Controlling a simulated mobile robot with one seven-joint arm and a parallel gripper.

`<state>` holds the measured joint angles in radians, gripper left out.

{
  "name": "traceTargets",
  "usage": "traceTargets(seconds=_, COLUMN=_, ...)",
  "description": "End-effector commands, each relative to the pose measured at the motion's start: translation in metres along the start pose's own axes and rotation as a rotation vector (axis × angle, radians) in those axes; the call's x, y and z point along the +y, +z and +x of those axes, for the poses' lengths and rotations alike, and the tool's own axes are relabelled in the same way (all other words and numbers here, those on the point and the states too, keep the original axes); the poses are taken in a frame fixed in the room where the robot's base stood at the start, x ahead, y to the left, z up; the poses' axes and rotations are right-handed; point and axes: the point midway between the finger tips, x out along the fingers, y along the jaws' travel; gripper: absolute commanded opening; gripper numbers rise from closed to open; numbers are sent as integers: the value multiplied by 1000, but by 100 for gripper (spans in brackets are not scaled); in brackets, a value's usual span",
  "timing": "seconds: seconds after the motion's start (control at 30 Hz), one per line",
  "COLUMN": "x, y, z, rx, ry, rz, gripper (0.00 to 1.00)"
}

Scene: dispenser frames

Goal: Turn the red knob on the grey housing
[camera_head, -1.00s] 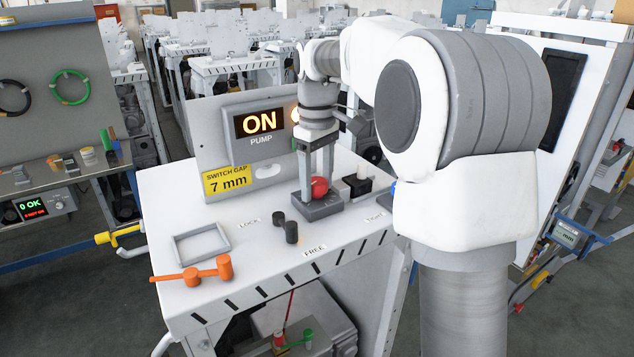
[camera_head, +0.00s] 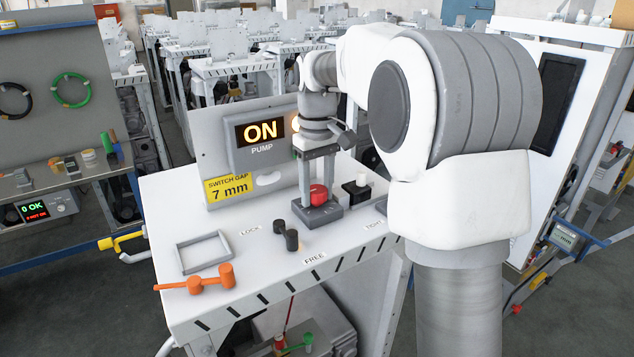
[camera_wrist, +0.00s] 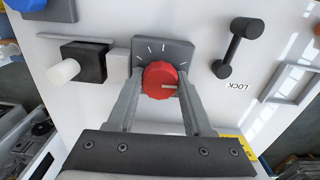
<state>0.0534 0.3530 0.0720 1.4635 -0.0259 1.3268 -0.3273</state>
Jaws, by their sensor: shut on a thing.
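The red knob (camera_head: 318,194) stands on top of a small grey housing (camera_head: 318,216) on the white bench. In the wrist view the knob (camera_wrist: 158,78) is round and ribbed, with a pale pointer line aimed to the picture's right. White scale marks show on the housing (camera_wrist: 178,50) beyond it. My gripper (camera_head: 318,190) reaches down from above, one finger on each side of the knob. In the wrist view my gripper (camera_wrist: 160,84) is shut on the knob. The fingers hide part of the knob's sides.
The pump display (camera_head: 261,131) reads ON, above a yellow switch gap label (camera_head: 228,188) reading 7 mm. A black block with a white knob (camera_head: 358,188) stands close at right. A dark lever (camera_head: 285,234), a grey frame (camera_head: 203,252) and an orange hammer-shaped tool (camera_head: 200,281) are left.

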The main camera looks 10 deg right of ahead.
Motion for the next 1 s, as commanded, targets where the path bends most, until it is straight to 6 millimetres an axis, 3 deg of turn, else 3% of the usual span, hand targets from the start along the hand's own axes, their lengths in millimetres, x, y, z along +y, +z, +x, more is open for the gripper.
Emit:
traceTargets(seconds=0.2, x=0, y=0, z=-2, rx=1, ry=0, rz=150, gripper=0)
traceTargets(seconds=0.57, x=0, y=0, z=-1, rx=3, ry=0, rz=175, gripper=0)
traceTargets(seconds=0.6, x=0, y=0, z=-1, rx=3, ry=0, rz=175, gripper=53)
traceTargets(seconds=0.67, x=0, y=0, z=-1, rx=3, ry=0, rz=175, gripper=64)
traceTargets(seconds=1.0, x=0, y=0, z=-3, rx=2, ry=0, rz=174, gripper=64)
